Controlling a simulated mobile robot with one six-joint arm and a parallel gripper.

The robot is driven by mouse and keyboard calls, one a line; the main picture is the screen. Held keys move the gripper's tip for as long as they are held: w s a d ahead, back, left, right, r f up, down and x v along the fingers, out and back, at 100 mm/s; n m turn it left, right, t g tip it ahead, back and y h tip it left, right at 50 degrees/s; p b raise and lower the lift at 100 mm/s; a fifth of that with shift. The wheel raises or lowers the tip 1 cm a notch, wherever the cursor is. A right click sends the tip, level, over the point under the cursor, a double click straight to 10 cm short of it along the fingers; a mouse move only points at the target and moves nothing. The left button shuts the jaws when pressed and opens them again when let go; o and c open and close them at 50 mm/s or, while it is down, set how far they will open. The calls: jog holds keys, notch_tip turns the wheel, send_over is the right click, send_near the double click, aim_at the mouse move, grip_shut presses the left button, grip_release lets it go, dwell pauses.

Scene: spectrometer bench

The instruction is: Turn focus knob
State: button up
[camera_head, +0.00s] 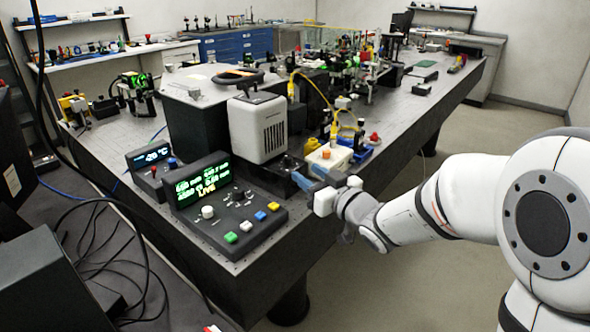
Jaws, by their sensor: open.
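A dark control console (253,240) with a lit green and yellow display sits on the near corner of the bench. A white round knob (208,212) stands on its face, with small dark knobs above and coloured buttons to its right. Which one is the focus knob I cannot tell. My gripper (314,177) reaches in from the right, to the right of the console, beside a small dark stage at the bench edge. Its blue-tipped fingers are open, and I see nothing between them.
A white vented box (258,127) stands behind the console. A smaller display unit (150,167) is to its left. A white block (329,158) and yellow cables lie near my gripper. Dark cables hang at the left. The floor at right is clear.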

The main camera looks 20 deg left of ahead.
aim_at(291, 161)
jog(key=x, duration=0.6)
jog(key=shift+w+a, duration=0.15)
jog(key=shift+w, duration=0.1)
grip_shut()
